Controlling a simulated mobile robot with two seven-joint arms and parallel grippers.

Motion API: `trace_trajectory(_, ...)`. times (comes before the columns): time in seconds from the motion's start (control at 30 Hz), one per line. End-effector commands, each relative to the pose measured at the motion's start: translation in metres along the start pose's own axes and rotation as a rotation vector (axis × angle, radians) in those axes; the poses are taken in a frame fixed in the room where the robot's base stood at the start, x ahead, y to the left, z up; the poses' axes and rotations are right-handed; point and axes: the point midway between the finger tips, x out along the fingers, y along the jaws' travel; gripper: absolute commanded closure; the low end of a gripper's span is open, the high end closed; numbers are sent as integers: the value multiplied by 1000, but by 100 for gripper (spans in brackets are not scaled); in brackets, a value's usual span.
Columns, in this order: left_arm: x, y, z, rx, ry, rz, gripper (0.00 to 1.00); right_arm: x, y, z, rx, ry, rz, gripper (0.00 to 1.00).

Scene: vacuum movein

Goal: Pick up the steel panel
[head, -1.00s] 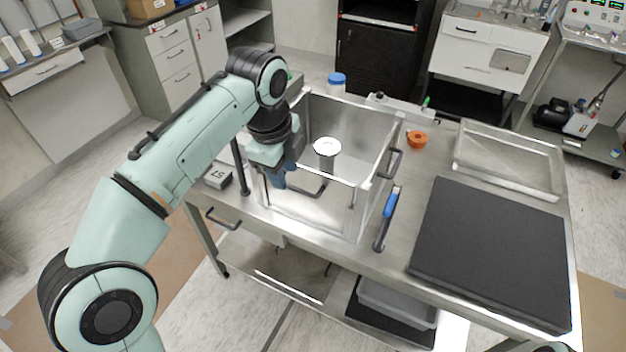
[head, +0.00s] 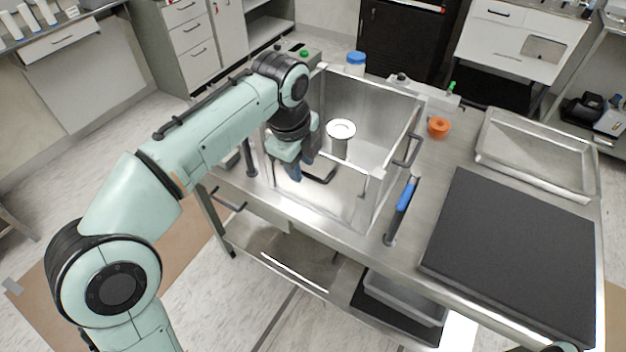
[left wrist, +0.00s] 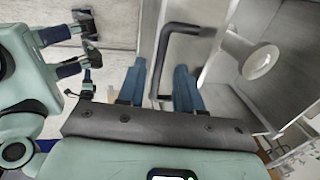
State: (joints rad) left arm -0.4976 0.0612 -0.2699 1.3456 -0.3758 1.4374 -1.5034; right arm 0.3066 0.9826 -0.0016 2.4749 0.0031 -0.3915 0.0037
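The steel panel (head: 328,202) appears to be the upright front side of the open-topped metal box on the bench. It has a dark bar handle (head: 322,174), which also shows in the left wrist view (left wrist: 166,58). My left gripper (head: 302,176) is at this handle, pointing down. In the left wrist view its two blue fingers (left wrist: 160,88) are apart, with the handle bar between them and gaps on both sides.
Inside the metal box (head: 388,108) stands a post with a white round top (head: 341,130). A black pad (head: 515,250), a shallow metal tray (head: 540,150) and an orange ring (head: 439,127) occupy the bench's right side.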

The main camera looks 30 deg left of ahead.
Motion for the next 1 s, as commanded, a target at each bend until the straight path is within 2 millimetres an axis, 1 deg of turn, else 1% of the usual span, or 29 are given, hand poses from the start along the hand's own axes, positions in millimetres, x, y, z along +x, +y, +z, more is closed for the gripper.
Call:
trace_trajectory(0.03,12,2,-3,2,0,4,65,4,1,-1,-1,3,-1,57)
trace_trajectory(0.1,22,2,-4,2,0,4,65,6,1,-3,-1,7,-2,57)
trace_trajectory(0.2,32,2,-4,1,0,3,65,8,1,-4,-1,12,-2,57)
trace_trajectory(0.3,35,2,-4,1,0,2,65,8,1,-5,-2,14,-3,57)
trace_trajectory(0.47,35,1,-4,1,1,1,65,7,1,-5,-2,14,-3,57)
trace_trajectory(0.5,34,1,-4,1,1,1,68,7,1,-5,-2,14,-3,57)
trace_trajectory(0.57,34,1,-4,1,1,1,88,7,1,-5,-2,14,-3,57)
trace_trajectory(0.6,34,1,-4,1,1,1,100,7,1,-5,-2,14,-3,57)
trace_trajectory(1.0,34,1,-4,1,0,1,100,7,1,-5,-2,14,-3,57)
